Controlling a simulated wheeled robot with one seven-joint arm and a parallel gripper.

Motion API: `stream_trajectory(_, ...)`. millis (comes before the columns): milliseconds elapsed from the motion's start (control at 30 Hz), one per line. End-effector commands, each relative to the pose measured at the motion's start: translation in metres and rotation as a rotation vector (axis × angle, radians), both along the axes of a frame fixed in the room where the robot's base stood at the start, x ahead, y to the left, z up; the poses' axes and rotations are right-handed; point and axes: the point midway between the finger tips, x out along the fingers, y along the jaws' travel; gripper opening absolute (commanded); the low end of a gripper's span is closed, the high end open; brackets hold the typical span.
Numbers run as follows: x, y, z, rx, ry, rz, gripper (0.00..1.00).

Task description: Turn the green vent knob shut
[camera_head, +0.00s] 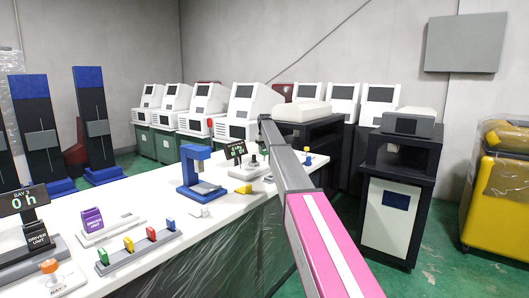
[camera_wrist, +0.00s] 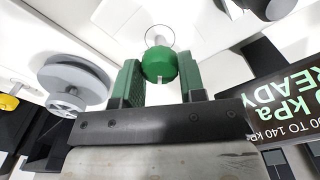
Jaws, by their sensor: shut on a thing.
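The green vent knob (camera_wrist: 158,62) shows near the top middle of the wrist view, a faceted green cap with a small white mark on its near side. A pale stem and a thin ring show behind it. My gripper (camera_wrist: 160,76) has its two green-padded fingers on either side of the knob and is shut on it. In the head view my gripper and the green knob cannot be made out; my arm reaches over the white bench there.
A dark display (camera_wrist: 285,103) reading kPa and READY is close on the right. A grey round part (camera_wrist: 75,82) and a yellow knob (camera_wrist: 8,102) are on the left. In the head view, a blue press (camera_head: 194,172) stands on the white bench (camera_head: 150,186).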

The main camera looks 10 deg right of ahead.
Motion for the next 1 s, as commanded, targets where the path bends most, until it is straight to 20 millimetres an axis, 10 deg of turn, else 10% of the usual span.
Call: stream_trajectory(1000,0.0001,-0.0002,0.0008,0.0,0.0,-0.786,0.14)
